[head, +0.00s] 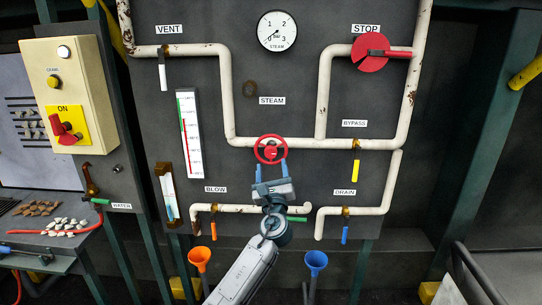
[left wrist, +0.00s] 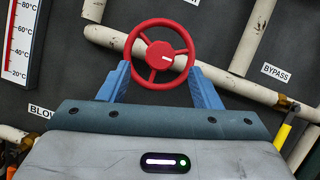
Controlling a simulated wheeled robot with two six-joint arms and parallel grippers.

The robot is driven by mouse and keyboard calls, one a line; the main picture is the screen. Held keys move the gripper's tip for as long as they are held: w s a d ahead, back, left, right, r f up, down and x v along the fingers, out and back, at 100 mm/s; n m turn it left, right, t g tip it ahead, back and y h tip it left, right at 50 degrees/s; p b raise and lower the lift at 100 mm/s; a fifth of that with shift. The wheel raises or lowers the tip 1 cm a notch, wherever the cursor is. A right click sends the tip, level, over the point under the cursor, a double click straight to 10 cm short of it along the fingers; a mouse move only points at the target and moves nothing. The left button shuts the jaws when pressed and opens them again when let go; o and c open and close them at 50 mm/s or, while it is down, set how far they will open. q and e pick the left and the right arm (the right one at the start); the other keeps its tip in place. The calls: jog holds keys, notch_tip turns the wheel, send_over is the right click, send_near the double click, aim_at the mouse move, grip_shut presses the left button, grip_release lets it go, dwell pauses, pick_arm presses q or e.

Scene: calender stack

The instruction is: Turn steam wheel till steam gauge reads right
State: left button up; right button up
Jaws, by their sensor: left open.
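The red steam wheel (head: 270,149) sits on a white pipe below the STEAM label (head: 272,100). It has three spokes, and its hub carries a white mark pointing right in the left wrist view (left wrist: 160,55). The round steam gauge (head: 277,31) above reads 0 to 3 bar; its needle is too small to read surely. My left gripper (head: 271,168) is open just below the wheel. In the left wrist view its blue fingers (left wrist: 159,75) stand at either side of the lower rim; I cannot tell whether they touch it. My right gripper is not in view.
A red STOP handle (head: 372,52) is at upper right. Orange (head: 199,259) and blue (head: 316,261) funnels stand below. A switch box (head: 70,95) is at left.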

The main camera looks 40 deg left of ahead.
aim_at(271, 154)
pick_arm(q)
jog(key=x, duration=0.5)
jog(key=shift+f+p, duration=0.1)
jog(key=shift+p, duration=0.3)
jog(key=c, duration=1)
